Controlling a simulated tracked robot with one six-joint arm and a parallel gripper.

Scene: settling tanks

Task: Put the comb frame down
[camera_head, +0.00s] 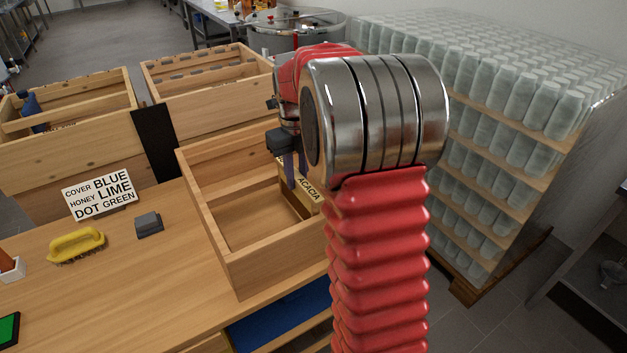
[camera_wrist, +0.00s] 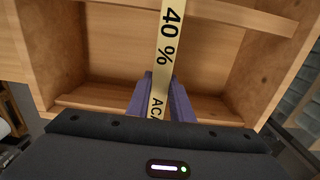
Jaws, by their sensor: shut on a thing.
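The comb frame (camera_head: 309,189) shows as a pale bar marked ACACIA at the right of an open wooden box (camera_head: 275,268), partly hidden behind my arm. In the wrist view the comb frame (camera_wrist: 170,38) runs away from me, with "40 %" and part of "ACA" readable. My gripper (camera_head: 289,172) is shut on it, with purple fingers on both sides of the bar in the wrist view (camera_wrist: 160,97). The frame is over or within the box. I cannot tell whether it touches the floor or ledges.
The box stands on a wooden bench (camera_head: 170,285). Two more wooden boxes (camera_head: 205,85) (camera_head: 60,160) stand behind. Stacked jars (camera_head: 500,95) rise at right.

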